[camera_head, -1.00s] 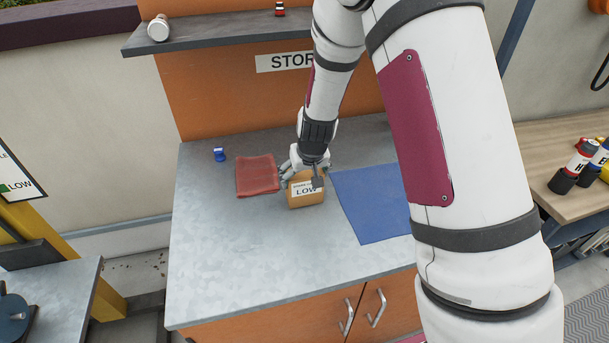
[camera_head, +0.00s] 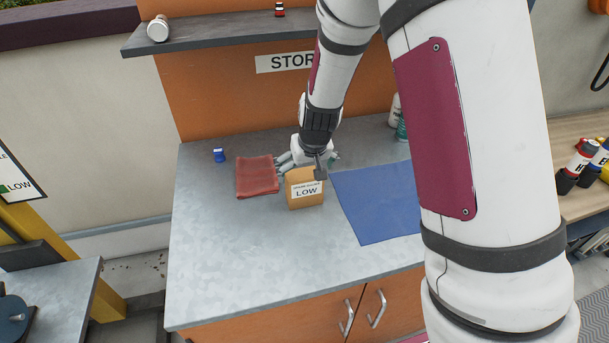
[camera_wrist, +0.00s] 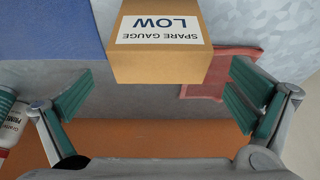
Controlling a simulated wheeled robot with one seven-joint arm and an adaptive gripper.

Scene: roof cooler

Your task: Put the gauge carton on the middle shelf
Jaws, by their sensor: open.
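The gauge carton (camera_head: 304,192) is a small tan box with a white label reading SPARE GAUGE LOW. It stands on the grey counter, between a red cloth and a blue mat. In the wrist view the carton (camera_wrist: 160,55) is upside down at the top centre, ahead of the fingers. My gripper (camera_head: 305,165) is just behind and above the carton. In the wrist view my gripper (camera_wrist: 158,100) has its green-padded fingers spread wide, with nothing between them. A grey shelf (camera_head: 215,36) runs above the counter; I cannot tell whether it is the middle one.
A red folded cloth (camera_head: 257,177) lies left of the carton and a blue mat (camera_head: 375,200) right. A small blue item (camera_head: 219,155) stands at the back left. A white jar (camera_head: 158,28) and a small red-black bottle (camera_head: 280,9) are on the shelf. Bottles stand at the counter's back right.

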